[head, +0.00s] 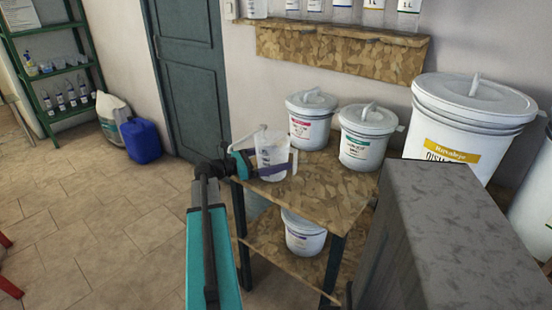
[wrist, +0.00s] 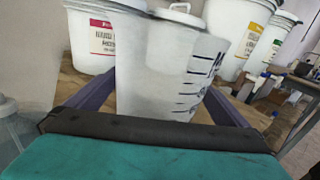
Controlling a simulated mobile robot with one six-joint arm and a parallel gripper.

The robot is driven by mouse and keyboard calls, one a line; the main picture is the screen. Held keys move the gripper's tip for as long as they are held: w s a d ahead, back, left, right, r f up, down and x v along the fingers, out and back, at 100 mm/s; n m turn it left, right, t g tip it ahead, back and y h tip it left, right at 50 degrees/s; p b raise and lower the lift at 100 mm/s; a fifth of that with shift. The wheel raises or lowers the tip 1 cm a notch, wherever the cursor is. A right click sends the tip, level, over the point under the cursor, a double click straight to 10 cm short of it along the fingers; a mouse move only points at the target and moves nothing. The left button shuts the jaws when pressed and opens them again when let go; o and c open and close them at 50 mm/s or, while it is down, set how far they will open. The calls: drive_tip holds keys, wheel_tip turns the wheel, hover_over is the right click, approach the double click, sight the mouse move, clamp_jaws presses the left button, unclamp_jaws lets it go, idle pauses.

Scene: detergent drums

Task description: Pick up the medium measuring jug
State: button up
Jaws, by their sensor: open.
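The medium measuring jug (head: 271,152) is a translucent white jug standing upright near the left corner of the wooden table (head: 325,195). In the wrist view the jug (wrist: 165,75) fills the middle, with dark scale marks and a letter M on its side. My gripper (head: 279,168) is open, with its purple fingers on either side of the jug, low on its body. In the wrist view one finger shows at the left and one at the right of the jug. The fingertips are hidden there, and I cannot tell whether the fingers touch it.
A red-labelled drum (head: 311,120) and a green-labelled drum (head: 366,138) stand behind the jug. A large yellow-labelled drum (head: 470,125) stands at the right. Another drum (head: 304,235) is on the lower shelf. A wall shelf (head: 340,52) holds bottles.

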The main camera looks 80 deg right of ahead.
drive_tip(key=shift+c, duration=0.4)
drive_tip(key=c, duration=0.9)
drive_tip(key=shift+c, duration=0.3)
drive_tip(key=shift+r, duration=0.15)
drive_tip(key=shift+r, duration=0.45)
drive_tip(key=w+a+r, duration=0.2)
drive_tip(key=a, duration=0.5)
drive_tip(key=w+a+r, duration=0.2)
drive_tip(key=a, duration=0.6)
drive_tip(key=shift+w+a, duration=0.15)
drive_tip(key=shift+a, duration=0.1)
drive_tip(key=shift+w, duration=0.1)
